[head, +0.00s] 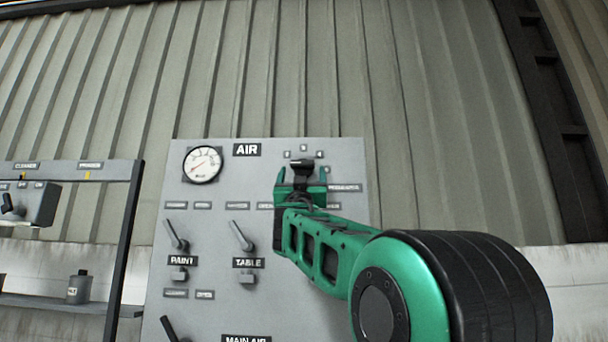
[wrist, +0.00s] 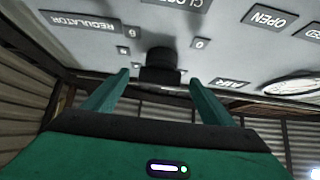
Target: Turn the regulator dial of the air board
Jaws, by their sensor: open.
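The grey air board (head: 210,220) stands upright ahead, with an "AIR" label at its top. Its black regulator dial (head: 302,167) sits at the upper right, with small number plates around it. My green gripper (head: 302,174) is open in front of the dial, one finger to each side. In the wrist view, which shows the board upside down, the black dial (wrist: 160,66) lies between the two spread fingertips of my gripper (wrist: 158,80). No contact is visible, and I cannot tell how deep the dial is between the fingers. My gripper hides part of the board below the dial.
A round white gauge (head: 202,164) is at the board's upper left. The paint lever (head: 176,235) and table lever (head: 242,236) stick out below. A dark-framed rack (head: 128,230) stands left of the board. A corrugated wall is behind.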

